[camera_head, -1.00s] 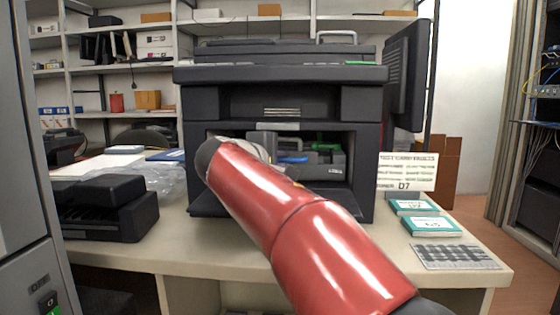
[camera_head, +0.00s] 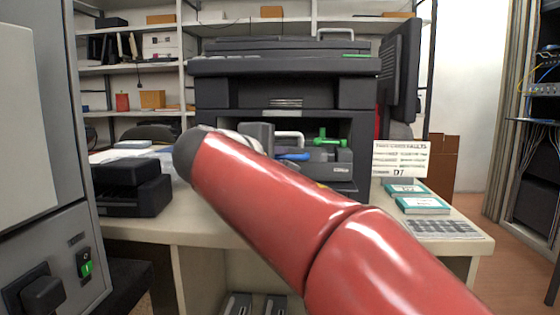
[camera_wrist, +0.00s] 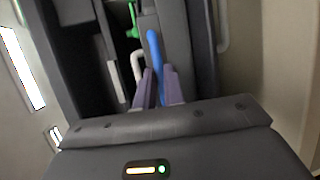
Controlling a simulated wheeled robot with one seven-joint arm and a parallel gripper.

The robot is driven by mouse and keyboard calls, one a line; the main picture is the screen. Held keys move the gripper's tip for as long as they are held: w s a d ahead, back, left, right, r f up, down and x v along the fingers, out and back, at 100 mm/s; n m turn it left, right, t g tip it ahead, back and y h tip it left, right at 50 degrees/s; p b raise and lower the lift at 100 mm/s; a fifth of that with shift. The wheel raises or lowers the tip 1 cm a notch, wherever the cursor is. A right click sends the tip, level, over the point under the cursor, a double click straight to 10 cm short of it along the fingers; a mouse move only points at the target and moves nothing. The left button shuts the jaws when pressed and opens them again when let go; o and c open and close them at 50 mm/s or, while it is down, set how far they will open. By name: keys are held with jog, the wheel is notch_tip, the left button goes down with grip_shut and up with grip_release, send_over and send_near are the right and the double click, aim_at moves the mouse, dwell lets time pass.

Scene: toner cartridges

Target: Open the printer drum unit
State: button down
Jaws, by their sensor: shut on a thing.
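The black printer (camera_head: 285,68) stands on the counter with its front opening uncovered. The dark drum unit (camera_head: 330,172) sits in front of that opening, apparently drawn partly out. It carries a blue handle (camera_head: 295,157), a white handle (camera_head: 288,136) and a green lever (camera_head: 328,142). In the wrist view, the purple fingers of my gripper (camera_wrist: 159,85) are shut on the blue handle (camera_wrist: 154,48), with the white handle (camera_wrist: 138,66) just left of them. In the head view, my red arm hides the fingers and the lower left of the unit.
A black device (camera_head: 132,188) stands on the counter at left. A sign (camera_head: 402,158) and teal-and-white boxes (camera_head: 420,204) are at right. A grey cabinet (camera_head: 45,150) with a green switch stands close at far left. Shelves line the back wall.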

jog(key=s+b, duration=0.2)
jog(key=s, duration=1.1)
jog(key=shift+s+a, duration=0.15)
jog(key=shift+a, duration=0.05)
jog(key=shift+f, duration=0.1)
jog(key=c, duration=1.5)
grip_release()
jog(key=p+v, duration=0.1)
jog(key=v, duration=0.6)
jog(key=shift+s+a, duration=0.2)
jog(key=shift+s, duration=0.1)
